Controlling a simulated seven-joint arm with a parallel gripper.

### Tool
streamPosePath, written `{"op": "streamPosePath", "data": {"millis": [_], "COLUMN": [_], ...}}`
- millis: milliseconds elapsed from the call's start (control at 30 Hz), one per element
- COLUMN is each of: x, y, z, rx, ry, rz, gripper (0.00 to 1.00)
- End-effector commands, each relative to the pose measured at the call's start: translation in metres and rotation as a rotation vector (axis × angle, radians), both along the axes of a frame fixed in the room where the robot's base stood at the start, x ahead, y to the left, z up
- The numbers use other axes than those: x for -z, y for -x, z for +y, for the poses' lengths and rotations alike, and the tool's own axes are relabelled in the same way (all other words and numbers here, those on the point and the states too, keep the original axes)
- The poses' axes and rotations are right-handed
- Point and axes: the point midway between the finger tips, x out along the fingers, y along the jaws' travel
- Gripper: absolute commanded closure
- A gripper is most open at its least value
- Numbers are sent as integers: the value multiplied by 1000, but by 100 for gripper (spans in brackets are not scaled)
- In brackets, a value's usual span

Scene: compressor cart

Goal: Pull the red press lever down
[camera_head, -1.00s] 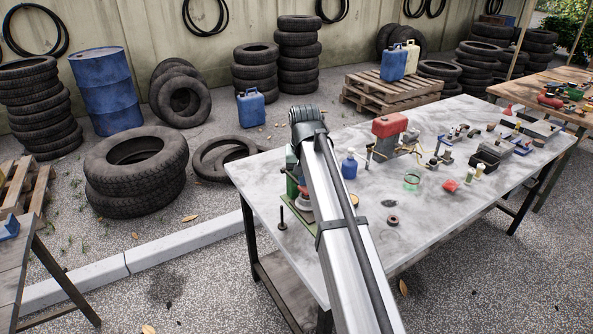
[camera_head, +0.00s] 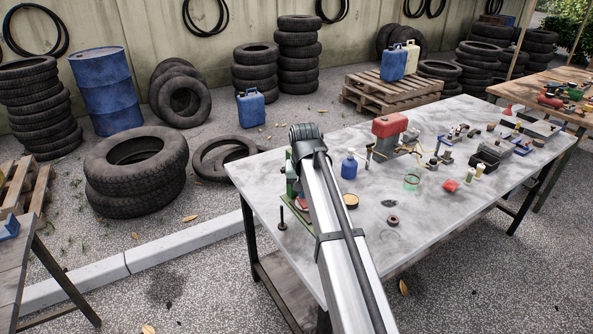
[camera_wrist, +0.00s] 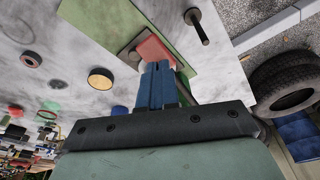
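The green press (camera_head: 291,186) stands at the left end of the grey table, partly hidden behind my arm. A small red part of it (camera_head: 303,203), which looks like the lever, shows beside my arm. In the wrist view the red part (camera_wrist: 156,48) lies over the green base plate (camera_wrist: 98,22), just beyond my fingertips. My gripper (camera_wrist: 160,68) has its blue fingers side by side with no clear gap. The fingertips overlap the red part's near edge in the picture; I cannot tell whether they touch it. In the head view my arm hides the gripper.
A black-ended post (camera_head: 282,218) stands by the plate's left corner. A red-topped machine (camera_head: 390,132) stands farther back. The table's front right is clear.

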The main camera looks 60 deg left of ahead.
Motion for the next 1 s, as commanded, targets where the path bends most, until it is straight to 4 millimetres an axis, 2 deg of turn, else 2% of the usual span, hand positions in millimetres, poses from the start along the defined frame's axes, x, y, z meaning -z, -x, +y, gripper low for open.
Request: {"op": "streamPosePath", "data": {"millis": [167,1000], "x": [-5,-73], "y": [0,0], "z": [-1,0], "rx": [0,0], "ry": [3,0], "rz": [1,0], "gripper": [100,100]}}
